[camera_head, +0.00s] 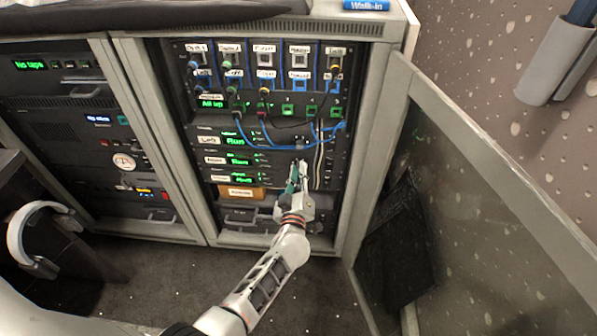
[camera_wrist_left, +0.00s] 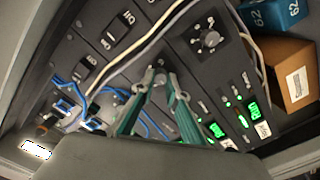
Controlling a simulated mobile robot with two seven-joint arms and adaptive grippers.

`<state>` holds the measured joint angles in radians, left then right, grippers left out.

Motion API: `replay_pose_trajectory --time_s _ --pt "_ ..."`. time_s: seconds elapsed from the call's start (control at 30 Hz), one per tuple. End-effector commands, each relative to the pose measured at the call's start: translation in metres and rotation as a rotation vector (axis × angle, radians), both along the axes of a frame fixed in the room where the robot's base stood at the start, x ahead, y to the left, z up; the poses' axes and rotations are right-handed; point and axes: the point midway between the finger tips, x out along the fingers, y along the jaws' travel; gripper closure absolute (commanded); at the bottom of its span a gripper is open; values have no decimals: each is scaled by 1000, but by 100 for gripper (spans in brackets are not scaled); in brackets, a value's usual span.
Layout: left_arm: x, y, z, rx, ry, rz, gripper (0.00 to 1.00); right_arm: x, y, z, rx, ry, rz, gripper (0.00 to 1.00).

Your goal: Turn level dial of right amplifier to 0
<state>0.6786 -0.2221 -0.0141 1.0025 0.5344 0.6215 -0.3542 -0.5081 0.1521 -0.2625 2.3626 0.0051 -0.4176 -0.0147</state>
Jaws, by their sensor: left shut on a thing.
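My left gripper (camera_head: 299,172) reaches up to the right part of the rack. In the left wrist view its green-padded fingers (camera_wrist_left: 162,77) converge at the dark panel. The tips are shut on what looks like a small dial, mostly hidden by them; its pointer and setting cannot be read. Another round dial (camera_wrist_left: 209,39) with marks around it is free, right of the fingertips in that view. Rack units with green displays (camera_head: 238,160) sit left of the gripper. I cannot tell surely which is the right amplifier. My right gripper is not in view.
Blue cables (camera_head: 285,145) hang just above the gripper. Pale cables (camera_wrist_left: 135,62) cross close to the fingers. The open cabinet door (camera_head: 478,190) stands to the right. A brown box (camera_head: 241,193) lies below the green displays. The carpet (camera_head: 150,280) in front is clear.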

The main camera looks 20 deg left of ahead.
Motion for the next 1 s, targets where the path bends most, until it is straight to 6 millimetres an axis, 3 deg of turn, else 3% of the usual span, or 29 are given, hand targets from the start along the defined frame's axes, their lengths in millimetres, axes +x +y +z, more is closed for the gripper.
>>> replay_pose_trajectory --time_s 0.6,1.0 --pt "0 0 -2 -556 -158 -2 100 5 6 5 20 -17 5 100" --pt "0 0 -2 -812 -232 -2 100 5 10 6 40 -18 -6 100"
